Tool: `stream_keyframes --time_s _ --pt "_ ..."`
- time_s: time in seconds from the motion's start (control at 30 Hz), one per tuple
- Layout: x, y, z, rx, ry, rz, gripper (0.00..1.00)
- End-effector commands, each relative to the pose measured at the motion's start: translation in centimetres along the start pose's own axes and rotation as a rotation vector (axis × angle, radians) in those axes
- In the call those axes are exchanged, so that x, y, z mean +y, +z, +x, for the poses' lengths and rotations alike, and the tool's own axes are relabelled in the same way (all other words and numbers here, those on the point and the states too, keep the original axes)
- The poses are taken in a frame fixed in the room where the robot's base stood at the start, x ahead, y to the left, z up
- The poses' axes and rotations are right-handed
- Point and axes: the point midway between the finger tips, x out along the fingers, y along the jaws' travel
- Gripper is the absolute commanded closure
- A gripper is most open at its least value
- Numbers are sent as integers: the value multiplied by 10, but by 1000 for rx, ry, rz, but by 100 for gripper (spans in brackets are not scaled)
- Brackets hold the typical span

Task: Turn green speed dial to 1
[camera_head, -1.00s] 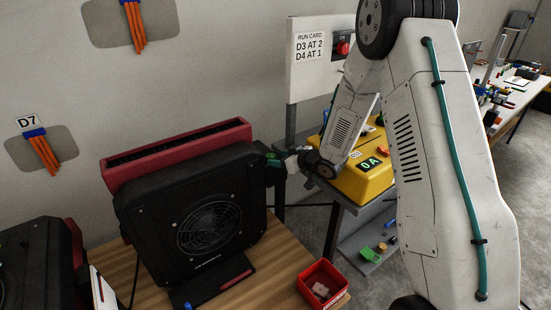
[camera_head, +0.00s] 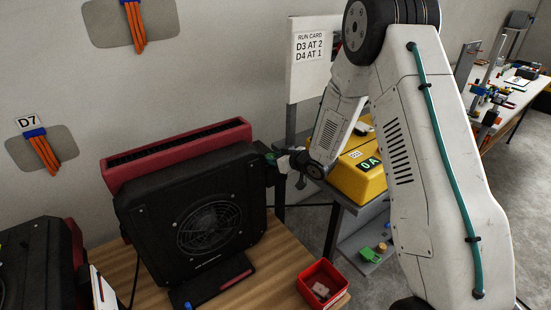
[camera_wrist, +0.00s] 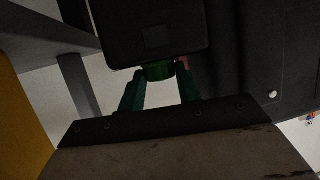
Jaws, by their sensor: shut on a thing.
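The green speed dial (camera_wrist: 158,71) shows in the wrist view on the side of a dark housing. My gripper (camera_wrist: 160,78) has its two green fingers closed around the dial, one on each side. In the head view my gripper (camera_head: 277,158) reaches the right side of the black and red dryer (camera_head: 190,207); the dial itself is hidden there by the gripper and housing. The dial's markings are not visible in either view, so its setting cannot be read.
The dryer stands on a wooden table (camera_head: 285,262) with a red bin (camera_head: 322,287) at its front right. A yellow case (camera_head: 358,182) sits on a grey stand just behind my wrist. A run card (camera_head: 310,46) reads "D3 AT 2, D4 AT 1".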

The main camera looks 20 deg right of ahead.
Motion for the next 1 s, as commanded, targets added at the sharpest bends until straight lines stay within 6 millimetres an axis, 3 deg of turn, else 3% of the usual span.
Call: stream_keyframes --time_s 0.43,0.9,0.93,1.0 --pt "-8 -2 2 3 268 110 89" --pt "-8 -2 1 1 312 128 89" --pt "-8 -2 1 1 312 128 61" --pt "-8 -2 1 1 312 128 45"
